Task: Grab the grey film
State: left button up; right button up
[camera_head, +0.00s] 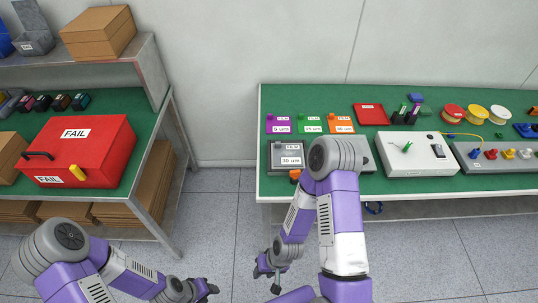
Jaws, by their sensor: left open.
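My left gripper (204,291) is low at the bottom edge, open, over the floor and apart from the bench. My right gripper (268,271) hangs below and in front of the bench's left corner, apart from the film; its jaw gap is unclear. My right arm covers the area just right of the film.
A red FAIL box (108,150) sits on the left shelf. A white device (417,165), coloured spools (476,112) and a grey panel with coloured knobs (502,168) stand on the bench. The floor (217,207) between shelf and bench is clear.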

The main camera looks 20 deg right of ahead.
aim_at(284, 155)
jog(key=u, duration=0.9)
jog(key=i, duration=1.1)
jog(key=z, duration=0.6)
